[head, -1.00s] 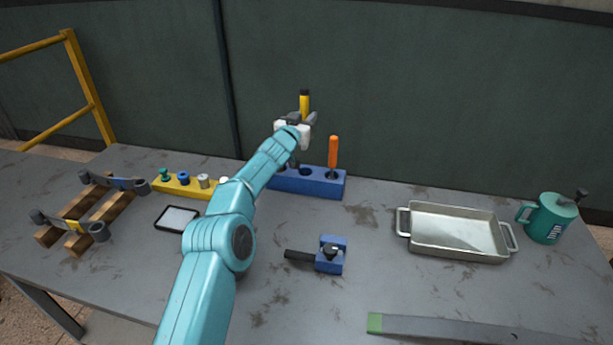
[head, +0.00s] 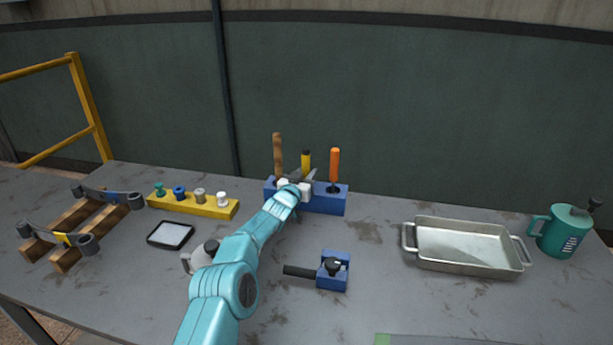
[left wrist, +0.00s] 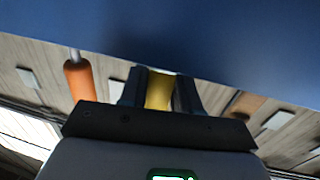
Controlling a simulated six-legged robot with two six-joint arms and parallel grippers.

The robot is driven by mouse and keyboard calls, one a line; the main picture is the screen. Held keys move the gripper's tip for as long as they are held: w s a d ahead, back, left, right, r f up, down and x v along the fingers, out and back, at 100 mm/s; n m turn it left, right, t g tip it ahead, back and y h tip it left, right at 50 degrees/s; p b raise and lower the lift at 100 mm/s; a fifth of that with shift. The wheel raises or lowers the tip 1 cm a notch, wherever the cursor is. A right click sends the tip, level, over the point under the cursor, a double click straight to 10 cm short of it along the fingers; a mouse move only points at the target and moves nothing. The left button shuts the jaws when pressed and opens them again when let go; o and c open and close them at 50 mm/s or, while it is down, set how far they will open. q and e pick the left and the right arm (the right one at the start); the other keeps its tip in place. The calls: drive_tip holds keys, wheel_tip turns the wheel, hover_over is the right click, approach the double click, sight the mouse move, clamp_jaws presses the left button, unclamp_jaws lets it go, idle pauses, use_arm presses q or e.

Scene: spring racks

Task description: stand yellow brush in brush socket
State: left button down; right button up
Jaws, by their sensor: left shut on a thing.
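In the left wrist view the yellow handle (left wrist: 159,91) shows between the two dark fingers, with the blue block (left wrist: 220,35) filling the upper part. The brush's lower end is hidden, so I cannot tell whether it is inside a socket. A wooden-handled tool (head: 278,155) and an orange-handled tool (head: 334,165) stand in the block on either side. My right gripper is not in view.
A yellow rack (head: 190,205) with several small knobs is left of the block. A small dark-rimmed tray (head: 170,234) and a blue clamp-like fixture (head: 333,272) lie nearer. A metal pan (head: 465,245) and teal can (head: 563,230) are at right. Table between block and pan is clear.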

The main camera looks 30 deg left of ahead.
use_arm(q)
drive_tip(key=shift+f, duration=0.2)
drive_tip(key=c, duration=0.8)
unclamp_jaws()
drive_tip(key=shift+r, duration=0.1)
drive_tip(key=shift+r, duration=0.2)
drive_tip(key=shift+s+f, duration=0.1)
drive_tip(key=shift+f, duration=0.15)
drive_tip(key=shift+s+b, duration=0.65)
drive_tip(key=shift+s, duration=0.05)
drive_tip(key=shift+s+d+r+b, duration=0.15)
drive_tip(key=shift+s+b, duration=0.1)
drive_tip(key=shift+s, duration=1.25)
drive_tip(key=shift+s+d+b, duration=0.15)
drive_tip(key=shift+s+b, duration=0.1)
drive_tip(key=shift+s, duration=1.2)
